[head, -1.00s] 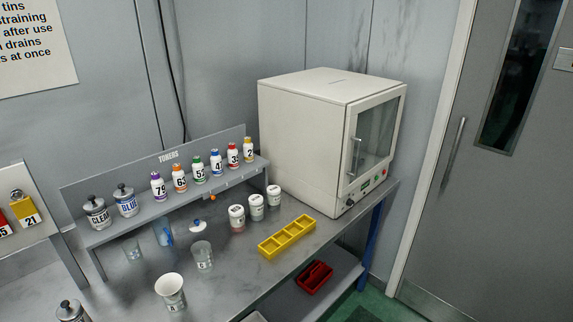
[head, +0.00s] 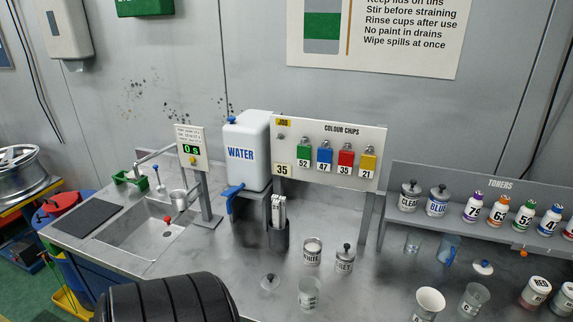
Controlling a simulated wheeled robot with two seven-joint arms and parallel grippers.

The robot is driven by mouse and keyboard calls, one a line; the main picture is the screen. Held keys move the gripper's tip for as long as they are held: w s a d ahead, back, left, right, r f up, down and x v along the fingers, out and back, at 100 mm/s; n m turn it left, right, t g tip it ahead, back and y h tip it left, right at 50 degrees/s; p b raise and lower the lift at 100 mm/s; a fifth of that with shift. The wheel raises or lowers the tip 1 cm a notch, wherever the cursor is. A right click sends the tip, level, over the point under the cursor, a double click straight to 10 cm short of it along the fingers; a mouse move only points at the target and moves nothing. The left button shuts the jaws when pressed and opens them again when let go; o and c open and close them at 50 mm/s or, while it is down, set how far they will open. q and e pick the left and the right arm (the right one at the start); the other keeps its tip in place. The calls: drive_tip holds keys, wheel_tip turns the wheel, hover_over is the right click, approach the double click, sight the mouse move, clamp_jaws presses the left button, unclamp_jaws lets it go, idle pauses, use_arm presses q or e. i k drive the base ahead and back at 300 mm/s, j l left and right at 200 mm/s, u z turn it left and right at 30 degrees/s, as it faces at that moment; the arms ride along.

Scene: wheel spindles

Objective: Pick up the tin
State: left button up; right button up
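Several tins are in view, and the frame does not show which one is meant. An open tin labelled WHITE (head: 312,252) stands upright on the bench, right of the dark stick holder. Two similar lidded tins, CLEAR (head: 409,199) and BLUE (head: 437,203), stand on the toner shelf. Neither of my grippers is in view.
A black ribbed, tyre-like thing (head: 165,302) blocks the front bench. The sink (head: 150,229) is left; the water container (head: 247,152) stands behind.

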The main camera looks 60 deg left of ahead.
sight(313, 246)
drive_tip(key=u, duration=1.65)
